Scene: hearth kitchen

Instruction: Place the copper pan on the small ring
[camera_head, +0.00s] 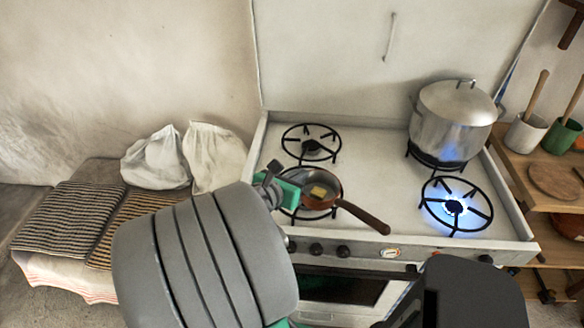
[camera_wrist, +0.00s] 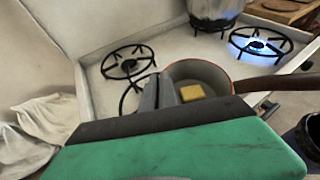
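The copper pan (camera_head: 330,201) stands over the front left ring (camera_head: 300,213) of the stove, its dark handle pointing to the front right. A yellow piece, like butter (camera_head: 318,191), lies in it. The pan (camera_wrist: 215,72) also shows in the wrist view. The empty, unlit back left ring (camera_head: 311,145) looks smaller than the lit front right ring. My gripper (camera_wrist: 158,90) is at the pan's left rim, its fingers close together. Whether the rim is between them is unclear. My arm hides part of the front left ring.
A lidded metal pot (camera_head: 452,120) stands on the back right ring. The front right ring (camera_head: 456,206) burns with a blue flame, near the pan's handle. White sacks (camera_head: 213,153) and striped cushions (camera_head: 65,217) lie left of the stove. A wooden shelf (camera_head: 525,160) stands to the right.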

